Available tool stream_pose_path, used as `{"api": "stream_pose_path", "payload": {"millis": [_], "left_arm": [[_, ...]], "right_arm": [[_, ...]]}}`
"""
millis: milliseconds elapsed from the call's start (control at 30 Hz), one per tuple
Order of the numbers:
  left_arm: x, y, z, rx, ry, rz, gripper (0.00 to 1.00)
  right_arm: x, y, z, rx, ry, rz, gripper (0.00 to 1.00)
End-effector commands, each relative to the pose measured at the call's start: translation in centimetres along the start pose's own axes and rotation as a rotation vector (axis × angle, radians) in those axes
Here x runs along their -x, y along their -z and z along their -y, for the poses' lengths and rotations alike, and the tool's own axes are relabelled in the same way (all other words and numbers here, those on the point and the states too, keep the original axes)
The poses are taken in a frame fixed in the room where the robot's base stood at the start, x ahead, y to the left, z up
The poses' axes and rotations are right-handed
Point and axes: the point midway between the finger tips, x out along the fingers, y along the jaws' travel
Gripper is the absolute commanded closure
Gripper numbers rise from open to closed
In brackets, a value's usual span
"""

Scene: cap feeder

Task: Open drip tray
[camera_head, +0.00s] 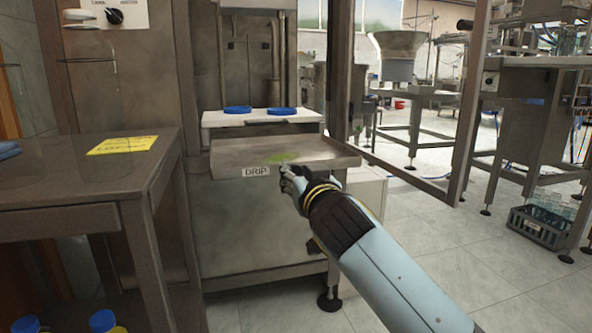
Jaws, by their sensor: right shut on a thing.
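The drip tray (232,157) is a shallow metal tray with a "DRIP" label (256,171) on its front edge. It sticks out from the machine's frame, below a white shelf, and holds a patch of green liquid (282,158). My right gripper (287,172) is at the tray's front edge, just right of the label, and is shut on the tray. Its fingers hide the part of the edge that they hold. My left gripper is not in view.
Two blue caps (237,109) (281,111) lie on the white shelf (215,119) above the tray. A brown table (60,180) with a yellow note (123,145) stands at the left. A crate of bottles (540,226) is on the floor at right. Open tiled floor lies between.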

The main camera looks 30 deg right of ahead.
Motion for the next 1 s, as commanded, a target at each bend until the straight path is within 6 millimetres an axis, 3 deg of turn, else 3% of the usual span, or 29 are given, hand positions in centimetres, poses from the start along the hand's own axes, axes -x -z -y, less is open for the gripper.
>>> {"api": "stream_pose_path", "payload": {"millis": [367,400,533,833,1000], "left_arm": [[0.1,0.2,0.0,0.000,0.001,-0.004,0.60],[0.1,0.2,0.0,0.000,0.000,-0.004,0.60],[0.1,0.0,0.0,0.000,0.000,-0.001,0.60],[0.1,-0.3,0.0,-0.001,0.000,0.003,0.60],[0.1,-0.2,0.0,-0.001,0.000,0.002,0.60]], "right_arm": [[0.1,0.0,0.0,-0.001,0.001,0.000,1.00],[0.1,0.0,0.0,-0.001,0.001,0.000,0.67],[0.1,0.0,0.0,-0.001,0.000,0.000,0.50],[0.3,0.0,0.0,0.000,0.000,0.000,0.49],[2.5,-0.1,0.0,-0.001,0.001,0.002,0.49]]}}
